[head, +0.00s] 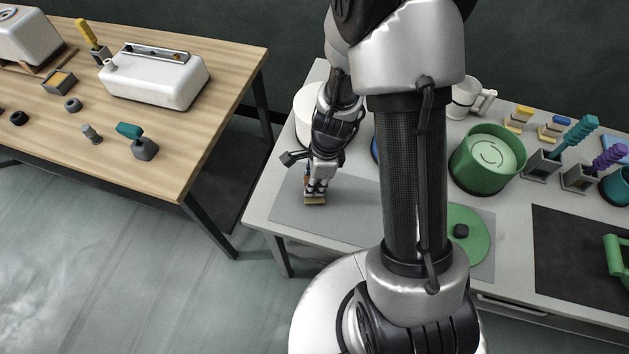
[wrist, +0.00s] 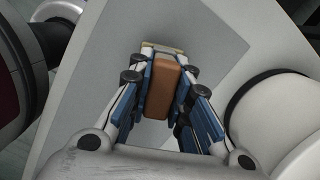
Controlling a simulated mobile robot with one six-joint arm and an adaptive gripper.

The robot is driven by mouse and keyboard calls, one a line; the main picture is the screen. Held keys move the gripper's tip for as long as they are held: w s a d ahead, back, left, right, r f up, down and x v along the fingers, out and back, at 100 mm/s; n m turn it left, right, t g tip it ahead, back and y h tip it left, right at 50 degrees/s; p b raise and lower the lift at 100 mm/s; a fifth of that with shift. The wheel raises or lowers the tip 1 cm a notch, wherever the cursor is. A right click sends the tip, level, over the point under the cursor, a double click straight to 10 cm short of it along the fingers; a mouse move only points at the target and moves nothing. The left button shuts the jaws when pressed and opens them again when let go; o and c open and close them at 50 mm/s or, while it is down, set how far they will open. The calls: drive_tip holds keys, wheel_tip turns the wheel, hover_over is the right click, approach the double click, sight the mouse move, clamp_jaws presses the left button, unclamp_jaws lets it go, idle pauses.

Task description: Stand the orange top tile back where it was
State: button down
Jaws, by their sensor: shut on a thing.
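My gripper (head: 316,188) points down over the grey mat at the left part of the grey table. In the wrist view its blue-padded fingers (wrist: 163,85) are shut on the orange tile (wrist: 161,92), a brown-orange block held lengthwise between them. A small tan piece (head: 315,201) shows right under the fingertips in the head view, and its edge shows past the fingertips in the wrist view (wrist: 164,46). I cannot tell whether the tile touches it. In the head view the tile is mostly hidden by the fingers.
The grey mat (head: 350,212) is otherwise bare around my gripper. A white round container (head: 305,112) stands close behind it. To the right are a green pot (head: 487,160), a green lid (head: 468,237) and small coloured block stacks (head: 519,116). A wooden table (head: 200,150) stands apart at left.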

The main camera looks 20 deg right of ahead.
drive_tip(key=shift+f+b, duration=0.6)
drive_tip(key=shift+f, duration=0.05)
idle(0.7)
drive_tip(key=c, duration=1.4)
unclamp_jaws()
drive_tip(key=shift+r, duration=0.1)
drive_tip(key=shift+s+d+r+p, duration=0.1)
drive_tip(key=shift+d+r+p, duration=0.1)
drive_tip(key=shift+r+p, duration=1.1)
drive_tip(key=shift+d+r+p, duration=0.2)
drive_tip(key=shift+r+p, duration=1.1)
drive_tip(key=shift+p, duration=0.05)
drive_tip(key=shift+s+d+r+p, duration=0.1)
drive_tip(key=shift+d+r+p, duration=0.1)
drive_tip(key=shift+r+p, duration=1.1)
wheel_tip(320, 180, up, 12)
drive_tip(key=d, duration=0.1)
drive_tip(key=shift+s+d, duration=0.2)
drive_tip(key=shift+d, duration=0.2)
drive_tip(key=shift+f, duration=0.1)
